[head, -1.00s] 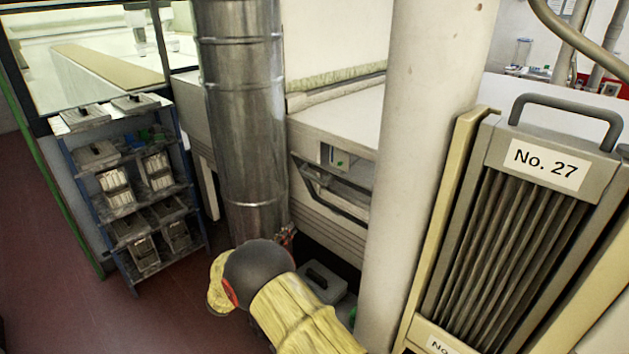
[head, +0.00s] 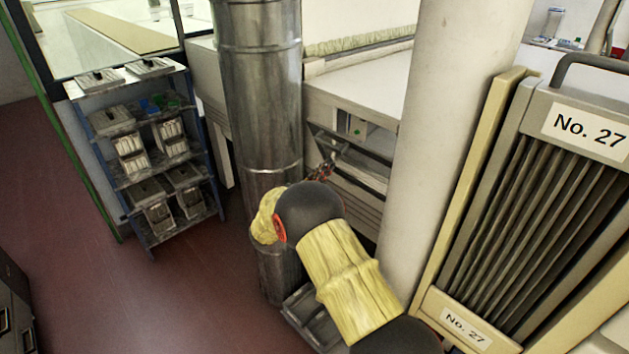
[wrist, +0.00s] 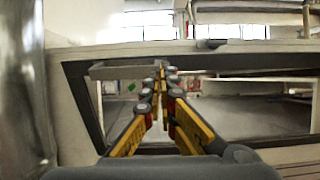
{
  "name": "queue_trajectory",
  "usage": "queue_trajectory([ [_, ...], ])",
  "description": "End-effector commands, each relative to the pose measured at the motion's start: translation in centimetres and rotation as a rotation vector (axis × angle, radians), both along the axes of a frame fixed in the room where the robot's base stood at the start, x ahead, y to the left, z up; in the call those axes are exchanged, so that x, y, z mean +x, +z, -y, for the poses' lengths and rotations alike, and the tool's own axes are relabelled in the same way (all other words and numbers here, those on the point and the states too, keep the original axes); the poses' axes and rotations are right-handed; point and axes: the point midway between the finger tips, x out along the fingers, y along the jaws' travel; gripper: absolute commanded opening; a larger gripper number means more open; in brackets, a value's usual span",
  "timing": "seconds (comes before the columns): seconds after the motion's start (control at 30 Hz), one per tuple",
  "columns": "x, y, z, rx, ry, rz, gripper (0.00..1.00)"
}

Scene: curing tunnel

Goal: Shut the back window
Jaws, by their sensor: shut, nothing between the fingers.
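The window (head: 372,170) is a dark-framed opening in the side of the pale tunnel housing, between the metal duct and the white column. Its frame appears to slant outward from the housing. In the wrist view the window's dark frame (wrist: 80,100) surrounds a see-through area, with a grey bar (wrist: 115,72) along its upper left. My gripper (wrist: 161,70) is shut and empty, its fingertips in front of the window near the upper edge. In the head view my gripper (head: 328,165) is at the left part of the window. I cannot tell whether it touches the frame.
A shiny metal duct (head: 262,90) stands close left of my arm, and a white column (head: 440,110) stands close right. A ribbed panel marked No. 27 (head: 540,210) is at right. A shelf rack (head: 150,170) stands at left, with clear red floor (head: 80,220) before it.

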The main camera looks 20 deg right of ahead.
Motion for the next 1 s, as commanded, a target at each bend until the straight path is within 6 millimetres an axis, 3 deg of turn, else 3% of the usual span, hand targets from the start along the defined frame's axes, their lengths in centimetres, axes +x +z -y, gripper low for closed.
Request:
queue_trajectory([
  [0.1, 0.5, 0.6, 1.5, 0.001, -0.002, 0.000, 0.00],
  [0.3, 1.1, 1.2, 2.7, 0.001, 0.000, 0.000, 0.00],
  [0.73, 1.2, 1.5, 2.9, 0.005, 0.000, -0.002, 0.00],
  [1.0, 2.1, 3.9, 5.3, 0.098, -0.002, -0.040, 0.00],
])
